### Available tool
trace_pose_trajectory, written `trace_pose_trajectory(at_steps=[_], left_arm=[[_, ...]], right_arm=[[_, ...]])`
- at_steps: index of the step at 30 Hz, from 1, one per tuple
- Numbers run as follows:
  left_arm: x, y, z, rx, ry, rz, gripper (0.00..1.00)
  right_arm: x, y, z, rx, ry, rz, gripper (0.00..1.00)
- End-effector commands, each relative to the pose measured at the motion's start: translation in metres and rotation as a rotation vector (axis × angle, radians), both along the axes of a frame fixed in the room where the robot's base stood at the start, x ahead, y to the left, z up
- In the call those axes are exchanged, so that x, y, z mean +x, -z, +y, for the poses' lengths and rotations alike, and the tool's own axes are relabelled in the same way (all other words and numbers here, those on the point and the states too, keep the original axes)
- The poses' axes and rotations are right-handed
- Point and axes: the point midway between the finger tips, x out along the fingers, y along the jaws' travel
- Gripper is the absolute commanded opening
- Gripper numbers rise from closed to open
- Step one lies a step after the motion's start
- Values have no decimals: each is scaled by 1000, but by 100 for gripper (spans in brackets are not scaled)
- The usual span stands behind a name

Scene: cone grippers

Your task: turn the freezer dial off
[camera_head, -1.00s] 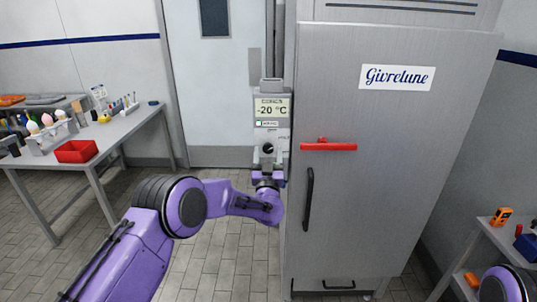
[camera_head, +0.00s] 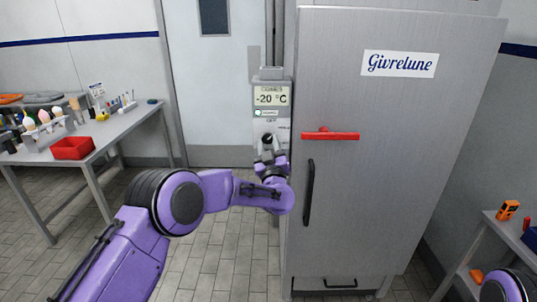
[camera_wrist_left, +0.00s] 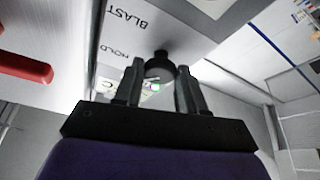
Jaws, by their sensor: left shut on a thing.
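The freezer dial is a dark knob (camera_head: 267,139) on the grey control panel (camera_head: 284,128), under a -20 °C display (camera_head: 271,97). OFF is printed above the knob. The wrist view shows the knob (camera_wrist_left: 160,64) with BLAST and HOLD printed beside it. My left gripper (camera_head: 268,153) is at the panel from below. Its two fingers (camera_wrist_left: 159,78) are shut on the dial, one on each side. The fingers and wrist hide part of the knob, and where it points is unclear. My right gripper is out of view; only part of my right arm shows at bottom right.
The tall grey freezer (camera_head: 400,190) stands right of the panel, with a red handle bar (camera_head: 335,136) and a black handle (camera_head: 309,192). A worktable (camera_head: 125,124) with a red tray (camera_head: 72,148) is at left. A shelf with tools is at far right.

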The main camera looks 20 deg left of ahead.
Motion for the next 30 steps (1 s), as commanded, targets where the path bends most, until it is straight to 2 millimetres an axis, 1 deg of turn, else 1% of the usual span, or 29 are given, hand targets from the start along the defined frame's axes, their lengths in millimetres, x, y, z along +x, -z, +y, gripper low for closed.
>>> trace_pose_trajectory(at_steps=[1,3,12,21,30], left_arm=[[0,6,-1,-41,0,-13,10],[0,5,-2,-105,1,-32,10],[1,2,-4,-372,0,-107,9],[2,-2,-5,-575,0,-165,9],[2,-4,-6,-682,0,-195,9]], right_arm=[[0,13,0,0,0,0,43],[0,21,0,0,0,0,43],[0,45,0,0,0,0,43],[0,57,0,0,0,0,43],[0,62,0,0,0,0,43]])
